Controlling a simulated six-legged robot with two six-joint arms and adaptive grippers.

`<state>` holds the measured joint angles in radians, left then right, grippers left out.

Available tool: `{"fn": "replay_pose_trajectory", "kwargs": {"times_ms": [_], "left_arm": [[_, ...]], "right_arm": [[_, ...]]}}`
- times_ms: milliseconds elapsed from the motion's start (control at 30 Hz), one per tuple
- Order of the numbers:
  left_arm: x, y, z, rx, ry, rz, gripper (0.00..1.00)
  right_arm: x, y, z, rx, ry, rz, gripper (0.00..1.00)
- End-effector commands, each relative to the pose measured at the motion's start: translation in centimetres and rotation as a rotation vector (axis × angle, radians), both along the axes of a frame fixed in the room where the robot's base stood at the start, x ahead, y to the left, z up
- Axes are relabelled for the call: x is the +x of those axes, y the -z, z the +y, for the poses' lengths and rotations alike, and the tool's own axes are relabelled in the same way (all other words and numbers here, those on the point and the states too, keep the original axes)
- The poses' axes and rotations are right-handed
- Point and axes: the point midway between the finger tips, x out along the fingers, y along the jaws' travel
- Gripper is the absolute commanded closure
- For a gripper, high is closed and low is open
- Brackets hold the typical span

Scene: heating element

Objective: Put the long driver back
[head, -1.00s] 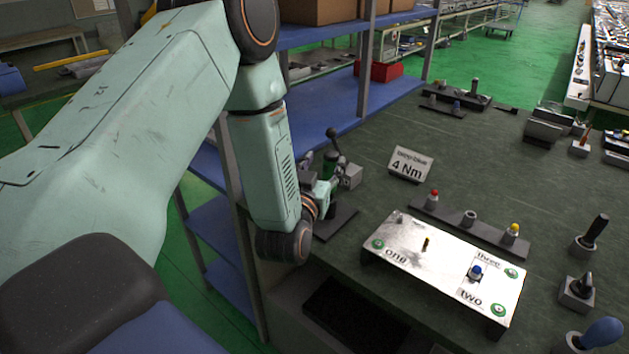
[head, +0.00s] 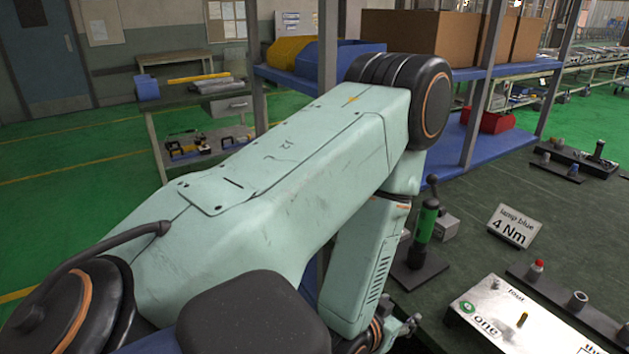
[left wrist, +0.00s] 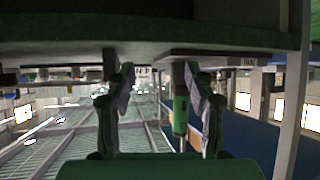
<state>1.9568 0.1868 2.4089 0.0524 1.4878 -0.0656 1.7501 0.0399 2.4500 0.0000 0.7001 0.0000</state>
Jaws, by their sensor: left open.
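The long driver (head: 427,222), green with a black top, stands upright on a dark base plate (head: 418,277) at the table's left edge in the head view. My left gripper (head: 405,328) is lower in the picture and nearer the camera, apart from the driver. It is partly hidden by my own arm. In the left wrist view, which appears upside down, my open left gripper (left wrist: 160,80) shows both fingers. The green driver (left wrist: 180,110) appears between them, closer to the right finger and beyond the fingertips. My right gripper is not in view.
A grey block (head: 446,228) stands beside the driver. A sign reading 4 Nm (head: 513,226) is to its right. A white plate marked one (head: 505,318) and a dark strip with capped parts (head: 565,300) lie at the front right. Blue shelves (head: 450,140) stand behind.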

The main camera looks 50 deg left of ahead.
Motion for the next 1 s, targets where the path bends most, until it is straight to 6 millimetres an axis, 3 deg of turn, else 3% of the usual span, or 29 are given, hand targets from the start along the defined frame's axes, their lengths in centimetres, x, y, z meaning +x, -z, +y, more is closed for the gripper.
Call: {"fn": "replay_pose_trajectory", "kwargs": {"times_ms": [33, 100, 200, 300, 433, 600, 867, 1000], "left_arm": [[-2.4, 2.9, -1.0, -0.023, 0.027, 0.131, 0.46], [-5.9, 6.3, -2.2, -0.054, 0.056, 0.312, 0.46], [-11.7, 10.1, -3.7, -0.088, 0.09, 0.559, 0.46], [-17.0, 12.2, -4.6, -0.11, 0.112, 0.767, 0.46], [-21.8, 13.2, -5.2, -0.125, 0.129, 0.947, 0.46], [-23.8, 13.4, -5.4, -0.131, 0.133, 1.024, 0.46], [-23.8, 13.5, -5.4, -0.131, 0.133, 1.023, 0.46], [-23.8, 14.4, -5.4, -0.131, 0.133, 1.022, 0.46]], "right_arm": [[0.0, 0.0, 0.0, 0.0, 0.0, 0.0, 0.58], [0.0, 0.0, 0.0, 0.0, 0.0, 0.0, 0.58], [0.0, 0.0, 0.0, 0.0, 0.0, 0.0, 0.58], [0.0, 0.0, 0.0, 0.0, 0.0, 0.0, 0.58], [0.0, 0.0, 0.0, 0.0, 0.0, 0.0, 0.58], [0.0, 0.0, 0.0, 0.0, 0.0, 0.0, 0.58], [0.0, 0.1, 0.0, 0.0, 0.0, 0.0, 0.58], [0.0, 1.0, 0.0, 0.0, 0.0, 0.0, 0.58]]}}
